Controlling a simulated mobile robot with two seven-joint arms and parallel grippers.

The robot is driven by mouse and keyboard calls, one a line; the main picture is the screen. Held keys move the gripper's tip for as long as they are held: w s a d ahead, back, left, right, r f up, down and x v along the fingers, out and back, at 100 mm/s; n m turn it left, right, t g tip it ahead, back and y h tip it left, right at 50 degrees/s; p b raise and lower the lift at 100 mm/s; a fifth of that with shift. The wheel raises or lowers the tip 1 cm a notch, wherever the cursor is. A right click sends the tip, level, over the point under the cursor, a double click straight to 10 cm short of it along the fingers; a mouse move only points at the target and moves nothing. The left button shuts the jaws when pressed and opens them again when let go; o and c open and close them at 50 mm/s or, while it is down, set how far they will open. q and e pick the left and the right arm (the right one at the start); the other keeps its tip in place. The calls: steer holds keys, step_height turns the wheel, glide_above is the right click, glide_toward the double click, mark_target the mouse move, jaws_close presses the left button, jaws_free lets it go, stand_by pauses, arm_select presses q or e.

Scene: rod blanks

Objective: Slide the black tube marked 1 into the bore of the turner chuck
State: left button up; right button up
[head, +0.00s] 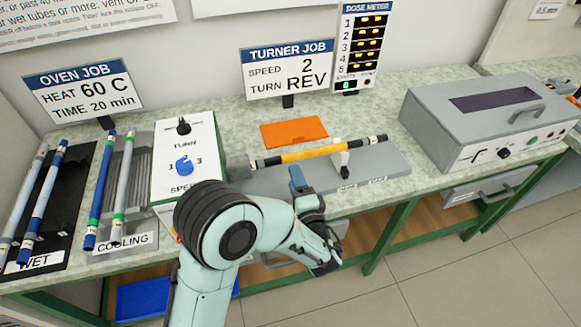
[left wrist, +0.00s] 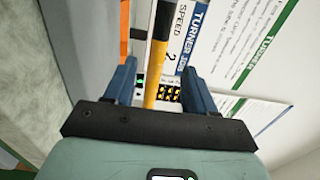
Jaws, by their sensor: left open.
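A tube (head: 310,153) with black end bands and a yellow-orange middle lies along the turner, at the middle of the head view. Its left end is at the grey chuck (head: 238,167); I cannot tell whether it is inside the bore. A white rest (head: 341,160) stands under its right part. No mark 1 is readable. My left gripper (head: 297,178) is open on the near side of the tube, with one blue finger showing in the head view. In the left wrist view, the yellow part of the tube (left wrist: 157,62) shows between the open fingers. My right gripper is not in view.
The turner's control box (head: 185,160) stands left of the chuck. Wet and cooling racks (head: 145,185) with several tubes are further left. An orange mat (head: 294,132) lies behind the turner. A grey oven-like box (head: 490,115) stands at the right.

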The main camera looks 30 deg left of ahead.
arm_select(q)
steer(key=v, duration=0.7)
steer(key=shift+w, duration=0.1)
